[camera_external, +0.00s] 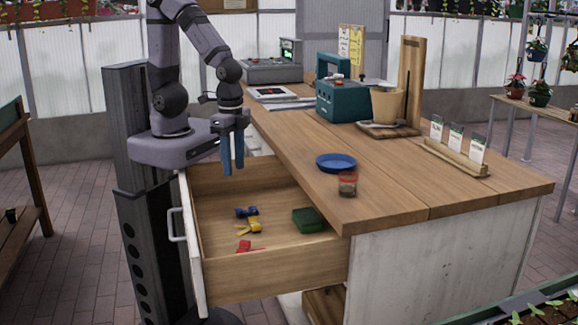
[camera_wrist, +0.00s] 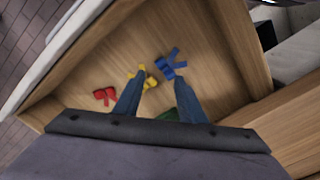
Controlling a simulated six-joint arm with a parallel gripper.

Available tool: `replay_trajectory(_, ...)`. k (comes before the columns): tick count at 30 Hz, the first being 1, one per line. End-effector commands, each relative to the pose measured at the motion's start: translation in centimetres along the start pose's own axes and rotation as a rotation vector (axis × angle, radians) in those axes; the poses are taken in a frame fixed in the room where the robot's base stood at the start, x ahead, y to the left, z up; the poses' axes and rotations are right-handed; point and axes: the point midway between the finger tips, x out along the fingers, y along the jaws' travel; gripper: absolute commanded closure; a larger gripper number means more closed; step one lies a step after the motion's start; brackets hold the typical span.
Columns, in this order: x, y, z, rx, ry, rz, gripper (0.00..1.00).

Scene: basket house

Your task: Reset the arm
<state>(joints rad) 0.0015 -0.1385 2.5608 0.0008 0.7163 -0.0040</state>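My gripper (camera_external: 232,160) hangs over the open drawer with its two blue fingers pointing down. In the wrist view the fingers (camera_wrist: 158,98) stand apart with nothing held between them. My arm is bent, with the gripper above the back part of the drawer (camera_external: 225,268). Below the gripper, inside the drawer, lie a blue piece (camera_external: 246,212), a yellow piece (camera_external: 249,227) and a red piece (camera_external: 247,246). A green box-like item (camera_external: 309,219) lies to their right, and the wrist view shows only a sliver of it behind the fingers.
The wooden counter (camera_external: 390,205) is beside the drawer. A blue dish (camera_external: 336,162) and a small red-lidded jar (camera_external: 347,184) stand near its edge. Farther back are a teal device (camera_external: 342,101), a tan pot (camera_external: 387,104) and a rack of white cards (camera_external: 457,148).

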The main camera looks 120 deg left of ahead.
Motion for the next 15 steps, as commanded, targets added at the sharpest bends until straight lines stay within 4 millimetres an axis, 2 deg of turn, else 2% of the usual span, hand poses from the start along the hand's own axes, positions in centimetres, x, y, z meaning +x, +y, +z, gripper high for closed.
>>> replay_trajectory(5, -0.3, 0.0, 0.0, -0.002, -0.002, 0.001, 0.63)
replay_trajectory(12, -3.2, 0.0, 0.0, -0.002, -0.002, 0.001, 0.63)
replay_trajectory(15, -3.6, 0.0, 0.0, -0.002, -0.002, 0.001, 0.63)
